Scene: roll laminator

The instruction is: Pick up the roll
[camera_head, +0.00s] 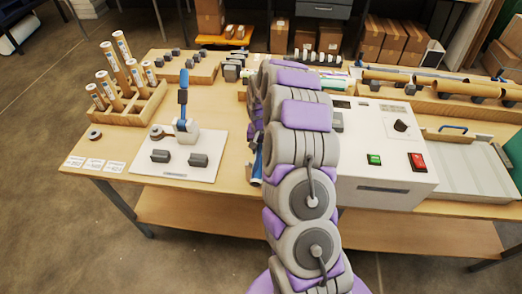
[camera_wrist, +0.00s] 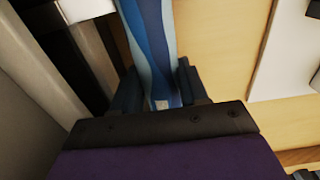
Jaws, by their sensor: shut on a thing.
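The roll (camera_wrist: 152,40) has blue bands in lighter and darker shades. It runs up between the two dark fingers of my gripper (camera_wrist: 156,86) in the wrist view, and the gripper is shut on it. In the head view my arm hides most of the gripper. Only a small blue part of the roll (camera_head: 257,166) shows beside the arm, at the table's front. I cannot tell whether the roll touches the table. The white laminator (camera_head: 385,178), with green and red buttons, stands just right of my arm.
A white board (camera_head: 190,165) with a blue-handled lever tool (camera_head: 183,95) is left of my arm. A wooden rack (camera_head: 128,105) holds upright tubes at the far left. More rolls lie in cradles (camera_head: 440,85) at the back right. Bare table shows between board and arm.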

